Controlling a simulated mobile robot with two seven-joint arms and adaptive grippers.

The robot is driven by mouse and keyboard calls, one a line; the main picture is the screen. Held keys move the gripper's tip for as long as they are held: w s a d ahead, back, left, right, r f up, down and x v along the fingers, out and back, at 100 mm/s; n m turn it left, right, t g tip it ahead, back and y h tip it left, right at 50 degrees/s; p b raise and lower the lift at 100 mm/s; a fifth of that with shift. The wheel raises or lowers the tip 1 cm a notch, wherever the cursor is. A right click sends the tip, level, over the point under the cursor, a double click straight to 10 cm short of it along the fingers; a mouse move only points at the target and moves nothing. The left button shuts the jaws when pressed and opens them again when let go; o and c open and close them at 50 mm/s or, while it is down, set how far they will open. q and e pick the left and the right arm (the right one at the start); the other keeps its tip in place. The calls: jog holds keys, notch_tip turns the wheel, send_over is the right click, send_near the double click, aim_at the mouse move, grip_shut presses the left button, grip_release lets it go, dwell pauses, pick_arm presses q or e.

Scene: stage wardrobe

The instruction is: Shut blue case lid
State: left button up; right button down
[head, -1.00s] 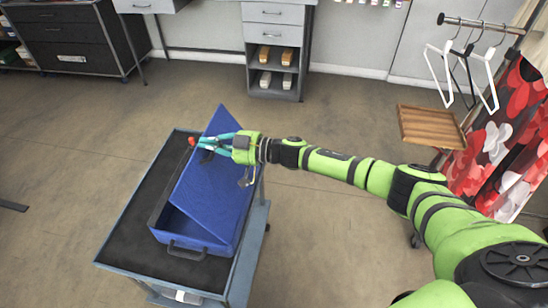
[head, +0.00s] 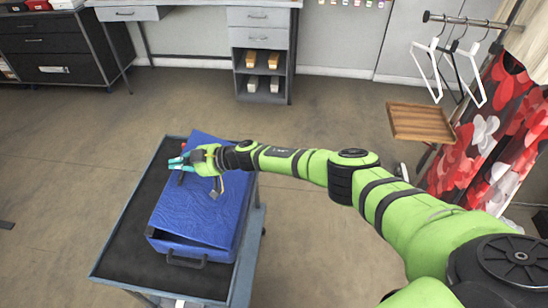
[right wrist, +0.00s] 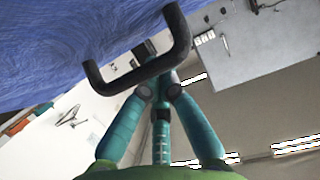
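The blue case (head: 205,210) lies on a cart with its lid lowered almost flat. A slim dark gap shows under the lid at the near left corner. A black handle (head: 186,260) is on the case's near side. My right gripper (head: 178,162) is at the far left edge of the lid. In the right wrist view, the blue surface (right wrist: 60,45) is close by, with a black handle (right wrist: 140,75) crossing in front of the fingertips. The teal fingers (right wrist: 158,80) come together there. Whether they grip the handle is unclear. My left gripper is out of view.
The dark-topped cart (head: 130,250) has bare room left of the case. A clothes rail (head: 470,22) with hangers and a wooden tray (head: 420,122) stand at right. Desk drawers (head: 262,45) are at the back. The floor around the cart is clear.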

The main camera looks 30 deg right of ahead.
aim_at(176, 176)
jog(key=shift+g+h, duration=0.6)
jog(key=shift+h, duration=0.2)
jog(key=f, duration=0.1)
jog(key=a+f+b, duration=0.1)
jog(key=f, duration=0.1)
jog(key=w+a+f, duration=0.1)
jog(key=shift+w+f+b, duration=0.1)
jog(key=shift+f+b, duration=0.05)
jog(key=shift+b, duration=0.2)
jog(key=shift+w+a+f+b, duration=0.15)
jog(key=shift+f+b, duration=0.2)
jog(key=shift+f, duration=0.3)
jog(key=shift+d+f, duration=0.1)
jog(key=shift+d, duration=0.1)
